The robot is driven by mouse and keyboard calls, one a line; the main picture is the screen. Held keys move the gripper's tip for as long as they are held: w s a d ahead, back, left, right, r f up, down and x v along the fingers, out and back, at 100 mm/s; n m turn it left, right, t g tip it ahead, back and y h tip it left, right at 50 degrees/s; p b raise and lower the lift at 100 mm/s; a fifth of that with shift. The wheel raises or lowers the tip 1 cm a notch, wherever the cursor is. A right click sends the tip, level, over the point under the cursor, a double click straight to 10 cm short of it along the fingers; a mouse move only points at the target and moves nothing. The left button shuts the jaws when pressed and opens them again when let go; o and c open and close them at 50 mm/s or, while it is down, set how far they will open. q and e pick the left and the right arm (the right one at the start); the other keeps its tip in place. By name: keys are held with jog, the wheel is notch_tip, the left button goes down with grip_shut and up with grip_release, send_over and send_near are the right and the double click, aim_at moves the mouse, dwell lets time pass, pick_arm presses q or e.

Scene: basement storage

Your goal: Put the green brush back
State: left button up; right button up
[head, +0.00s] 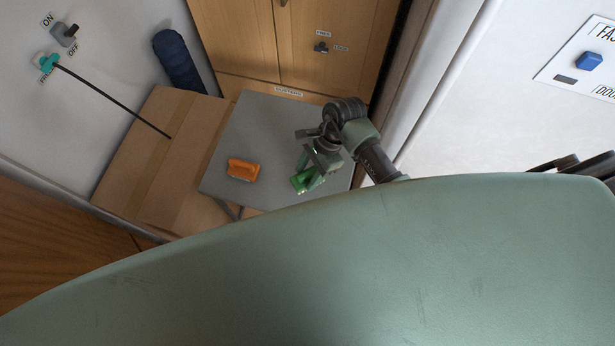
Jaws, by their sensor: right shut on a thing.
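The green brush (303,182) is at the right part of the small grey table (262,125), near its front edge. My right gripper (318,168) is shut on the green brush from above and partly hides it. I cannot tell whether the brush touches the tabletop. My left gripper is not in view.
An orange brush (243,170) lies on the grey table, left of the green one. A large cardboard box (130,150) stands left of the table. A wooden cabinet (235,40) with a labelled latch (321,48) stands behind. A dark blue roll (177,62) leans at the wall.

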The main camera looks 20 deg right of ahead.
aim_at(308, 181)
notch_tip(308, 181, down, 5)
jog(key=shift+r, duration=0.15)
jog(key=shift+f, duration=0.2)
jog(key=o, duration=1.2)
jog(key=shift+r, duration=0.1)
jog(key=b+v, duration=0.1)
jog(key=v, duration=1)
jog(key=shift+d, duration=0.1)
jog(key=shift+d+r, duration=0.1)
jog(key=shift+r, duration=0.35)
